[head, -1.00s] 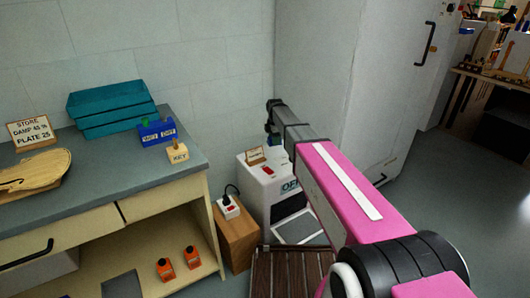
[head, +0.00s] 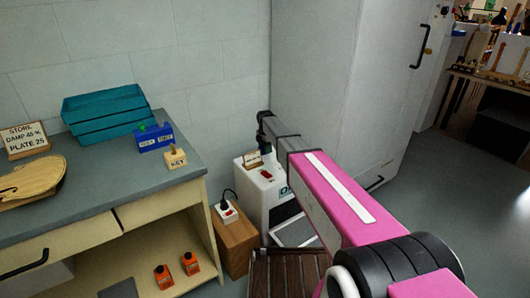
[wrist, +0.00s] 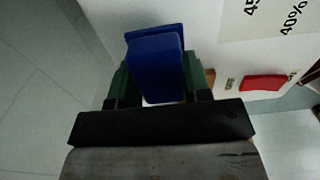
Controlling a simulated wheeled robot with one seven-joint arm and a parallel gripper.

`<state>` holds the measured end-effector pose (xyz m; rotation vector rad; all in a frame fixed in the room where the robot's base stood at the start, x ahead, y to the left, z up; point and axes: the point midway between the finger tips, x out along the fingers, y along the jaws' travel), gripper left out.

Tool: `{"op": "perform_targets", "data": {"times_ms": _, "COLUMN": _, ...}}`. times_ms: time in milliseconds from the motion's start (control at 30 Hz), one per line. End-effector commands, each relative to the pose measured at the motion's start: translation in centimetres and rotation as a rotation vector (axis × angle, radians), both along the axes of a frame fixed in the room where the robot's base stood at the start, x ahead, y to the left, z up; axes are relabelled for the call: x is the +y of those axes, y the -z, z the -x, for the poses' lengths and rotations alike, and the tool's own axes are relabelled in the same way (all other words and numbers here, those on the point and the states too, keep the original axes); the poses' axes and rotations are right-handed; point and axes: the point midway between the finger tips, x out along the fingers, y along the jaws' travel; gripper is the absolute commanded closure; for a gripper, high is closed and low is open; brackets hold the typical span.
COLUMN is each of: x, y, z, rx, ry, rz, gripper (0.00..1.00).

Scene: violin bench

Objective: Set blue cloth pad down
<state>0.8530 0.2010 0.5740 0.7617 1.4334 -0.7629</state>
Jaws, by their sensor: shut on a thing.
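In the wrist view the blue cloth pad (wrist: 156,55) is between the two dark green fingers of my gripper (wrist: 155,75), which is shut on it. The pad is held out beyond the fingertips, and its lower part is partly hidden by the gripper. In the head view my gripper (head: 265,128) is a small dark shape at the far end of my arm, above and behind the white machine (head: 282,192). The pad cannot be made out there. Whether the pad touches any surface cannot be told.
The white machine carries a small sign (head: 252,159) and a red switch (head: 266,174). A wooden block with a socket (head: 235,240) stands to its left. The bench (head: 110,190) holds a teal crate (head: 105,117), a blue box (head: 155,137) and a key block (head: 175,158). A tall grey cabinet (head: 335,80) stands behind my arm.

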Motion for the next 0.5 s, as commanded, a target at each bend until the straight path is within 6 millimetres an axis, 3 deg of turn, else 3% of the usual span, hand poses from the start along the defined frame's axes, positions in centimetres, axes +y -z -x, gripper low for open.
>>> {"op": "perform_targets", "data": {"times_ms": 167, "x": 0.0, "y": 2.2, "z": 0.0, "rx": 0.000, "ry": 0.000, "rz": 0.000, "gripper": 0.78}}
{"op": "perform_targets", "data": {"times_ms": 500, "x": 0.0, "y": 2.4, "z": 0.0, "rx": 0.000, "ry": 0.000, "rz": 0.000, "gripper": 0.78}}
